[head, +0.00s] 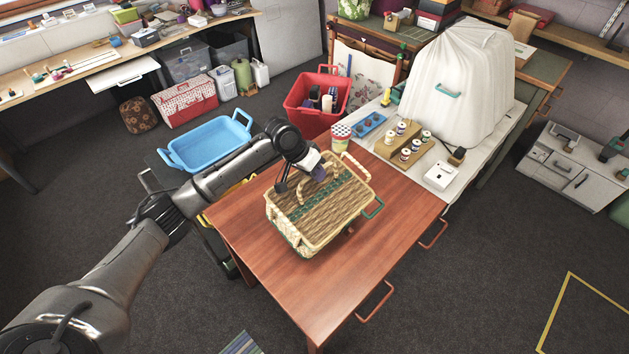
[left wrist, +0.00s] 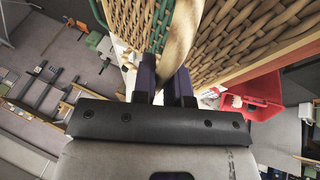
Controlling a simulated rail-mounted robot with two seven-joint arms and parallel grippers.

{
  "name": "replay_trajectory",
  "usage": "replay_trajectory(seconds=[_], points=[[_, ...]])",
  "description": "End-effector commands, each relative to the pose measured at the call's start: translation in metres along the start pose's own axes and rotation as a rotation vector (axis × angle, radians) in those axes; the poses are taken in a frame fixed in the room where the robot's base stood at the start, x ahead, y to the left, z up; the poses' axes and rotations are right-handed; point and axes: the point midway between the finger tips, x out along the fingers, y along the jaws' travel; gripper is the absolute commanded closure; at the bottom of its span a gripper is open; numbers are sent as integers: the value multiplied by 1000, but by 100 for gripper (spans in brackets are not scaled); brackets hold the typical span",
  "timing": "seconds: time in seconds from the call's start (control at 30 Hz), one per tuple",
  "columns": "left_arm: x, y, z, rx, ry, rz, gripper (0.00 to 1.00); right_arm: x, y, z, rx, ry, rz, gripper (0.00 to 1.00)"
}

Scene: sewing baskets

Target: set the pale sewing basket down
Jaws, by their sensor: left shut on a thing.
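The pale sewing basket (head: 318,210) is wicker with a green woven band across its lid. It is over the wooden table (head: 270,285), slightly turned; I cannot tell whether its base touches the tabletop. My left gripper (head: 319,172) is at the top of the basket, shut on its pale carrying handle. In the left wrist view the gripper's purple fingers (left wrist: 165,78) pinch the curved handle (left wrist: 179,40), with the basket's weave (left wrist: 235,40) beyond. The basket's underside is hidden. My right gripper is not in view.
A white counter (head: 468,190) with spools in a wooden holder (head: 405,145) adjoins the table's far side. A striped tin (head: 341,138) stands close behind the basket. A red bin (head: 310,108) and a blue tub (head: 208,142) are nearby. The table's front is clear.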

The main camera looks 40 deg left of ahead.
Motion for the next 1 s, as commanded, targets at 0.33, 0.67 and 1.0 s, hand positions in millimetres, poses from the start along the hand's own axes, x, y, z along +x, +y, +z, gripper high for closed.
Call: replay_trajectory(seconds=[0.33,0.67,1.0], points=[[6,-8,1,0,4,2,100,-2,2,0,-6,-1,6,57],[34,-18,14,0,3,2,100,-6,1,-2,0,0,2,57],[36,-20,16,1,-1,-1,75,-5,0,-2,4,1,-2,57]])
